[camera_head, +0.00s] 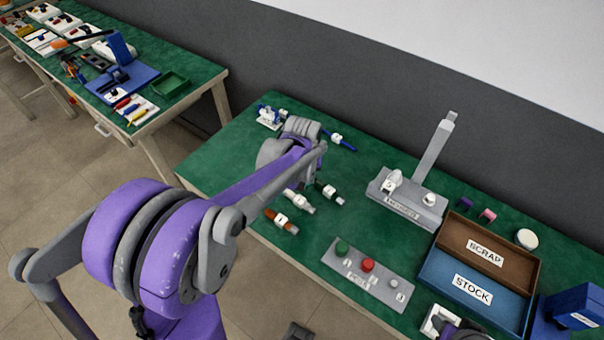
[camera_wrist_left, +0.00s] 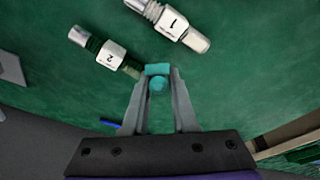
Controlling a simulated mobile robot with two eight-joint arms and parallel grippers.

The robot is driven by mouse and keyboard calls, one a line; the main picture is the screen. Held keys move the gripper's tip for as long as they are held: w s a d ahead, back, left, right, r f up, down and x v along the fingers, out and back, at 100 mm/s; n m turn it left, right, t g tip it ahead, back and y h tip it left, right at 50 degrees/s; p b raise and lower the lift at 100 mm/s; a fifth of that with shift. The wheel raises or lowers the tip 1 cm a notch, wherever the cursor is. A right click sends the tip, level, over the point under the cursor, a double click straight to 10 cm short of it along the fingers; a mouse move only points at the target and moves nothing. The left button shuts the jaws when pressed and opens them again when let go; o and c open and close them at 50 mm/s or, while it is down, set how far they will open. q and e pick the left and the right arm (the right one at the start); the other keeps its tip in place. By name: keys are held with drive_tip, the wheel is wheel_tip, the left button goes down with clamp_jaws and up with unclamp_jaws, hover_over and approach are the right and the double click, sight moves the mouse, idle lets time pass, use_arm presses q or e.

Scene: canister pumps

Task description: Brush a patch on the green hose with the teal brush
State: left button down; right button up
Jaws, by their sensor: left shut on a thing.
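The green hose (camera_wrist_left: 92,44), a short dark green piece with a pale end and a white label marked 2, lies on the green table. In the head view it appears to be the short piece (camera_head: 331,194) beside my left forearm's end. My left gripper (camera_wrist_left: 158,92) is shut on the teal brush (camera_wrist_left: 158,70); only its teal block and round end show between the fingertips. The brush is close beside the hose's near end in the wrist view; I cannot tell whether they touch. In the head view my arm hides the left gripper and brush.
A pale hose marked 1 (camera_wrist_left: 172,22) lies close by, and an orange hose (camera_head: 280,221) lies nearer the table's front edge. A blue hose (camera_head: 338,140) is behind. A grey stand (camera_head: 406,206), a grey button panel (camera_head: 367,275) and SCRAP and STOCK trays (camera_head: 430,270) are rightward.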

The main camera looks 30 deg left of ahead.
use_arm(q)
drive_tip(key=shift+d, duration=0.3)
drive_tip(key=shift+w+a, duration=0.1)
drive_tip(key=shift+a, duration=1.25)
use_arm(e)
drive_tip(key=shift+f, duration=0.15)
use_arm(q)
drive_tip(key=shift+w+a+p+v, duration=0.1)
drive_tip(key=shift+w+p+v, duration=0.1)
drive_tip(key=shift+p+v, duration=0.6)
drive_tip(key=shift+w+a+p+v, duration=0.15)
drive_tip(key=shift+p+v, duration=0.25)
drive_tip(key=shift+v, duration=0.75)
drive_tip(key=shift+w+d+p+v, duration=0.1)
drive_tip(key=shift+w+p+v, duration=0.1)
drive_tip(key=shift+p+v, duration=0.6)
use_arm(e)
drive_tip(key=shift+w+r, duration=0.2)
drive_tip(key=shift+r, duration=0.55)
drive_tip(key=shift+w+r, duration=0.15)
drive_tip(key=shift+r, duration=0.6)
drive_tip(key=shift+w+r, duration=0.2)
drive_tip(key=shift+r, duration=0.55)
use_arm(q)
drive_tip(key=shift+r, duration=0.25)
